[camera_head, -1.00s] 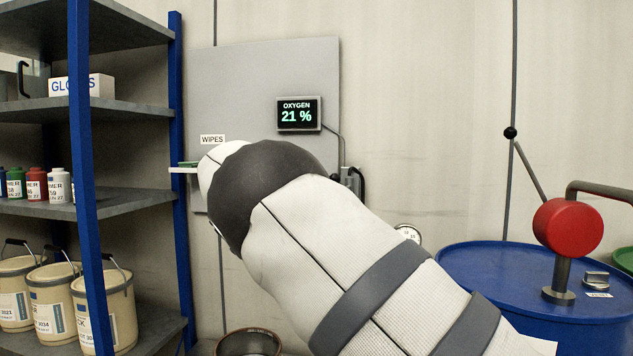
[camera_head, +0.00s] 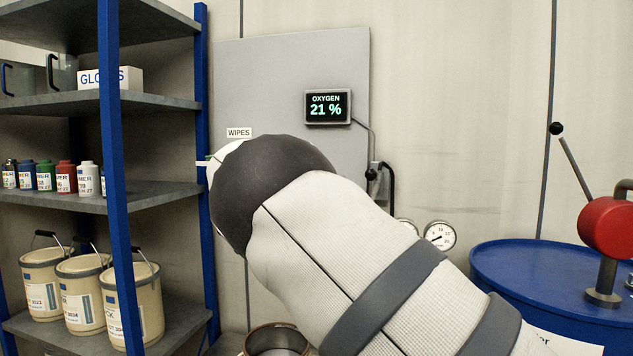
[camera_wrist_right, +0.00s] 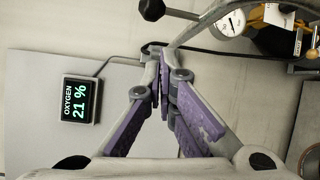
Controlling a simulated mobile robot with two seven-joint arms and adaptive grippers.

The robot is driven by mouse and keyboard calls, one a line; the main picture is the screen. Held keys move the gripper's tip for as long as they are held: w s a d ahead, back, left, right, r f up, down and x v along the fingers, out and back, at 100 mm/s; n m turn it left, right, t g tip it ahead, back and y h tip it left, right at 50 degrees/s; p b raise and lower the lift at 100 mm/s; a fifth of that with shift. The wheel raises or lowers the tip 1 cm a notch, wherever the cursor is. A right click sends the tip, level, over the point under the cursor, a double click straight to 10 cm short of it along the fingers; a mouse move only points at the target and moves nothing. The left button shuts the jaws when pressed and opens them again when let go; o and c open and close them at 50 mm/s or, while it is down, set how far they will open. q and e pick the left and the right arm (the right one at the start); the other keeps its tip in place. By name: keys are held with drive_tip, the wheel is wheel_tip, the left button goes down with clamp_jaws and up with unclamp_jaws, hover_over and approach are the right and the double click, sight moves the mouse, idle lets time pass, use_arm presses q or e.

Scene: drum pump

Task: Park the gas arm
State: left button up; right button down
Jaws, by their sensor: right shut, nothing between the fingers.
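My right gripper (camera_wrist_right: 160,55) is shut and empty in the right wrist view, its purple-padded fingers meeting in front of the wall. A grey curved tube (camera_wrist_right: 205,22) passes close to the fingertips; it may be the gas arm, but I cannot tell, nor whether they touch. In the head view my right arm fills the middle and hides the gripper. A black knob (camera_head: 372,174) and a black hook-like part (camera_head: 388,182) show on the wall behind the arm. My left gripper is not in view.
An oxygen display (camera_head: 328,107) reading 21 % hangs on a grey wall panel (camera_head: 280,70). A shelf with a blue post (camera_head: 112,150) stands left, holding bottles and pails. A pressure gauge (camera_head: 440,235) is behind my arm.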

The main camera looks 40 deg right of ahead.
drive_tip(key=s+a+r+p, duration=0.1)
drive_tip(key=s+a, duration=0.5)
drive_tip(key=a, duration=0.1)
